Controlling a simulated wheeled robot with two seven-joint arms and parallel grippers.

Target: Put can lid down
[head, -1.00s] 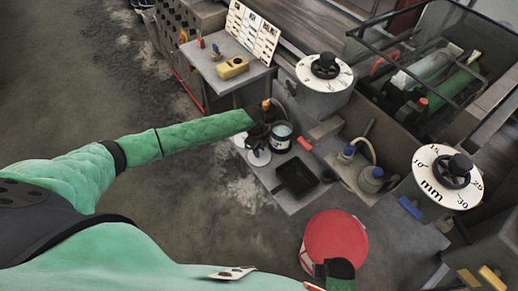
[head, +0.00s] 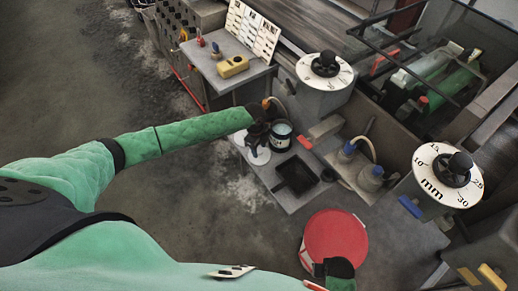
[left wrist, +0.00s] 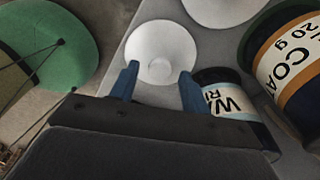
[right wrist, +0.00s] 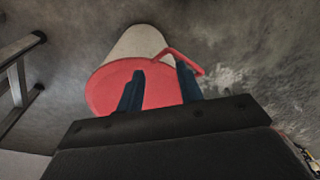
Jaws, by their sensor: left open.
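A white round disc (head: 257,155) lies on the low grey bench, close below my left gripper. In the left wrist view, a white disc (left wrist: 158,50) with a small raised centre lies just beyond and between the fingertips. I cannot tell for sure that it is the can lid. My left gripper (left wrist: 160,78) is open and empty. A labelled can also shows in the left wrist view (left wrist: 290,65). My right gripper (right wrist: 160,76) has its fingers apart above a red bucket top (right wrist: 110,88).
A dark bottle (left wrist: 225,92) stands close to the right finger. A second white disc (left wrist: 220,8) lies beyond. A black tray (head: 296,176) is in front of the can. The red bucket top (head: 336,237) stands on the floor nearer me.

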